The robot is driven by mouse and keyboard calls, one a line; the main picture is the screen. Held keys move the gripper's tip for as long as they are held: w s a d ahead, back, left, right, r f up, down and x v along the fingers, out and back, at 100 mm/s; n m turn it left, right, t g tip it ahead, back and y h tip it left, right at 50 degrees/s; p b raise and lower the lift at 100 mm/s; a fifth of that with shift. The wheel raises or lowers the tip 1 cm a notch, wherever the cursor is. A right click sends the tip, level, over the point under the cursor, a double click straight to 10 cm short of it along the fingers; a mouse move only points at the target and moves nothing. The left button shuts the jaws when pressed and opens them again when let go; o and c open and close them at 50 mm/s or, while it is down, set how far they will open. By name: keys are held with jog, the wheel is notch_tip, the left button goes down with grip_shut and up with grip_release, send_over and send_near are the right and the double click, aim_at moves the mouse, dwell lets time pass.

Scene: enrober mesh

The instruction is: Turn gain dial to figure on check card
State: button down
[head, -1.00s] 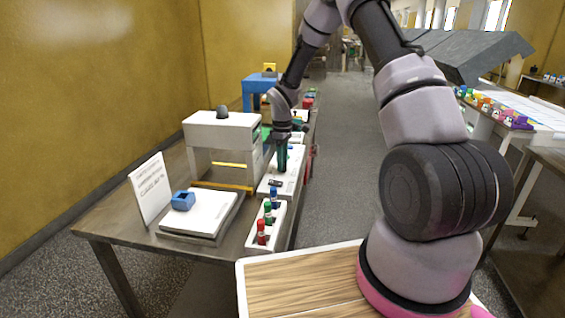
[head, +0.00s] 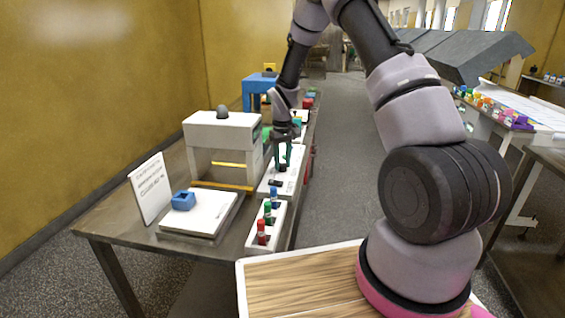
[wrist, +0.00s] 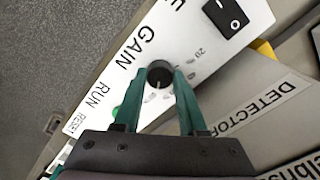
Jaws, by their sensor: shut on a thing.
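In the wrist view the black gain dial (wrist: 159,75) sits on a white panel (wrist: 118,62) beside the word GAIN. A pale pointer mark shows on the dial, and small scale figures, one reading 20, lie around its right side. My gripper (wrist: 160,82) has its green fingers on both sides of the dial and is shut on it. In the head view my gripper (head: 284,160) reaches down to the white panel (head: 285,178). A white card (head: 151,188) with printed lines stands on the table at the left; its text is too small to read.
A black rocker switch (wrist: 226,14) and a green button (wrist: 116,112) are on the panel. The white detector arch (head: 222,132) stands left of the gripper.

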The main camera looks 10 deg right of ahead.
aim_at(283, 164)
dwell(0.5)
jog(key=shift+c, duration=2.3)
grip_release()
notch_tip(283, 164, up, 11)
